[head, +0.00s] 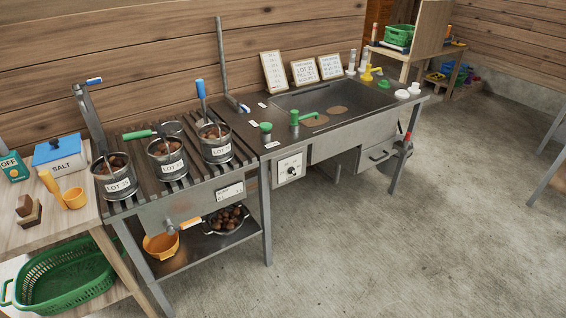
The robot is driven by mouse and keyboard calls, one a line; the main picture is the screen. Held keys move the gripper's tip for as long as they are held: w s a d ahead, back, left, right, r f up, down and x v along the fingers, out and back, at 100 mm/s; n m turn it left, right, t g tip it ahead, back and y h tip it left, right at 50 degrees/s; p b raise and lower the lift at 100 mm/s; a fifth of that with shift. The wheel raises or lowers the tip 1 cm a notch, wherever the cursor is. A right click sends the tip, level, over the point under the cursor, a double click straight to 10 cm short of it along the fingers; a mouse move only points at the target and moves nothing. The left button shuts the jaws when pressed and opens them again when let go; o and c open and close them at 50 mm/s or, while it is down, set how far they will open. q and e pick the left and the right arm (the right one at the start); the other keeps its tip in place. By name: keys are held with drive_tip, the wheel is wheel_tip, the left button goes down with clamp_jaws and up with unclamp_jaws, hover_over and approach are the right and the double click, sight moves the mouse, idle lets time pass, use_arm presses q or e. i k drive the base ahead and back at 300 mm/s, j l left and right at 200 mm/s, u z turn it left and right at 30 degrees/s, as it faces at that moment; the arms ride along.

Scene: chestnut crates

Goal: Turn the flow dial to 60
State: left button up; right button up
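A small dial (291,170) sits on a square white plate on the front face of the metal sink bench, below the green tap. Its knob is dark, and its numbers and pointer setting are too small to read. The sink bench (345,137) has a wide sunken basin holding round brown patches. A green tap (295,118) stands at the basin's front left corner, and a green knob (265,127) stands left of it. Neither of my grippers is in view.
Several labelled metal pots (216,143) stand on the slatted rack left of the dial. A lower shelf holds a bowl of chestnuts (226,219) and an orange bowl (161,246). A drawer (375,153) and bucket (401,155) are right. The concrete floor (400,250) in front is clear.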

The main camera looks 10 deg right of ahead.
sight(291, 170)
drive_tip(key=i+l+u, duration=0.2)
drive_tip(key=i+l, duration=0.7)
